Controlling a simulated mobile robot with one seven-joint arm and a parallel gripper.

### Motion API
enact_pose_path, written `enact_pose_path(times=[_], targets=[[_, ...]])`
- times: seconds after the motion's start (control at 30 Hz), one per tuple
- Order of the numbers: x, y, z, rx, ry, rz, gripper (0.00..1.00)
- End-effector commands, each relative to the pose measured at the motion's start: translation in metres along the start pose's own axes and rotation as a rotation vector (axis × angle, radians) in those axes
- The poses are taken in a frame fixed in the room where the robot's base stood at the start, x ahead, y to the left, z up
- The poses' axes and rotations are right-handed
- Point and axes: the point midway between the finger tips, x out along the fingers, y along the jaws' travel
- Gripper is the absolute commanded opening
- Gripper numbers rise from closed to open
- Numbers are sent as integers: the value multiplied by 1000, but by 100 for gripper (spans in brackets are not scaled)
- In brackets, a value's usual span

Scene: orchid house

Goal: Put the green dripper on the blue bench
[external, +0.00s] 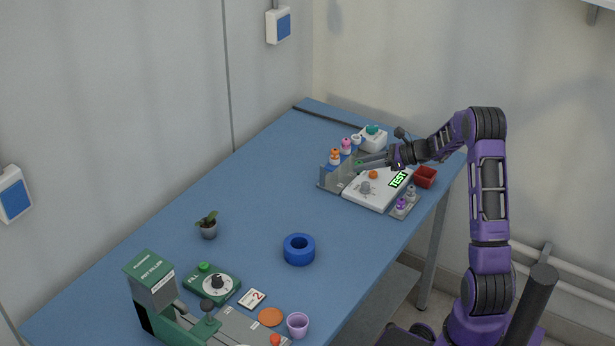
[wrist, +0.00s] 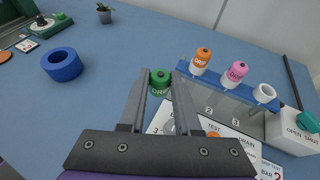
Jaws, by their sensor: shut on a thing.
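The green dripper (wrist: 159,84) is between the fingertips of my gripper (wrist: 160,88) in the wrist view. My gripper is shut on it; only its upper part and part of its label show. In the external view, my gripper (external: 359,163) reaches left over the instrument at the bench's far end, and only a small green spot of the dripper shows. The blue bench (external: 245,210) runs below. I cannot tell how high the dripper is above what lies under it.
The white test panel (external: 371,200) lies below. A blue ring (external: 299,250) and potted plant (external: 208,228) stand mid-bench, with clear blue surface around them.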

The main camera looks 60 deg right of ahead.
Motion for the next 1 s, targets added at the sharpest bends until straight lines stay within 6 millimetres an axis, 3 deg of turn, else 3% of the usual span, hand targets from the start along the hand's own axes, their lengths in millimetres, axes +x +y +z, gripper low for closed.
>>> enact_pose_path(times=[0.1,0.3,0.47,0.73,1.0], targets=[[-8,46,-10,-41,1,103,0],[-18,88,-17,-80,0,194,0],[-19,94,-19,-85,0,208,0],[-1,94,-63,-81,1,207,0],[8,94,-84,-83,0,206,0]])
